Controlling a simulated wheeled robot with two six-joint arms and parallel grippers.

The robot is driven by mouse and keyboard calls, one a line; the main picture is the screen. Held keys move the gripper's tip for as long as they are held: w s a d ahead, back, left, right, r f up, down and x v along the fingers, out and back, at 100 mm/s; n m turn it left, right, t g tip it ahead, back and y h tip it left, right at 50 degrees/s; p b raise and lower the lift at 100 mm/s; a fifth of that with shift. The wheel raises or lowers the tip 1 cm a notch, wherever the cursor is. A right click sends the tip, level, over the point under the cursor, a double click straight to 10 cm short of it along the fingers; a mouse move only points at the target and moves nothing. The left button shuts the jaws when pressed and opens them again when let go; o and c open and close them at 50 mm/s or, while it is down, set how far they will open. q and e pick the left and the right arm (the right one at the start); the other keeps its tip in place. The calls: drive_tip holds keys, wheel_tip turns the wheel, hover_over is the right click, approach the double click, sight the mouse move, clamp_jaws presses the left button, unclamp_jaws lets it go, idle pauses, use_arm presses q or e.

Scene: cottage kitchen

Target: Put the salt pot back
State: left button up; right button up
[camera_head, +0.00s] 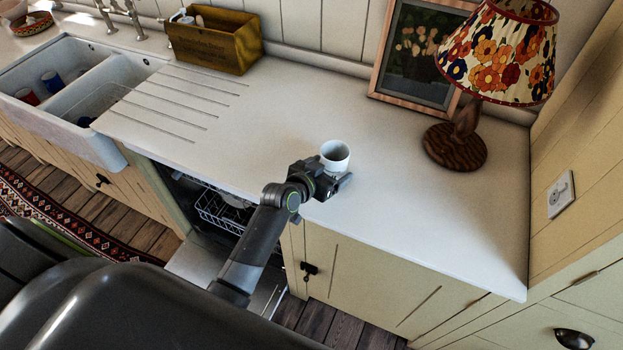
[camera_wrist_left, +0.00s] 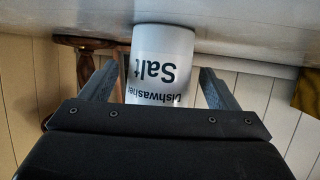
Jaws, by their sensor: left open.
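The salt pot (camera_head: 335,154) is a white open-topped pot standing upright on the pale counter (camera_head: 270,130), near its front edge. In the left wrist view the salt pot (camera_wrist_left: 162,62) appears upside down, with dark lettering reading "Dishwasher Salt". My left gripper (camera_head: 335,174) is at the front side of the pot, low over the counter. In the left wrist view my left gripper (camera_wrist_left: 160,82) is open, with the pot between its fingers and a gap visible on the right side. Contact on the left is unclear. My right gripper is not in view.
A floral lamp (camera_head: 466,135) and a framed picture (camera_head: 415,55) stand behind right. A wooden box (camera_head: 214,42) stands at the back, beside the double sink (camera_head: 65,100). The dishwasher (camera_head: 222,212) is open below the counter.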

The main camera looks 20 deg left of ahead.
use_arm(q)
drive_tip(key=b+v, duration=0.1)
drive_tip(key=v, duration=0.9)
drive_tip(key=shift+s, duration=0.1)
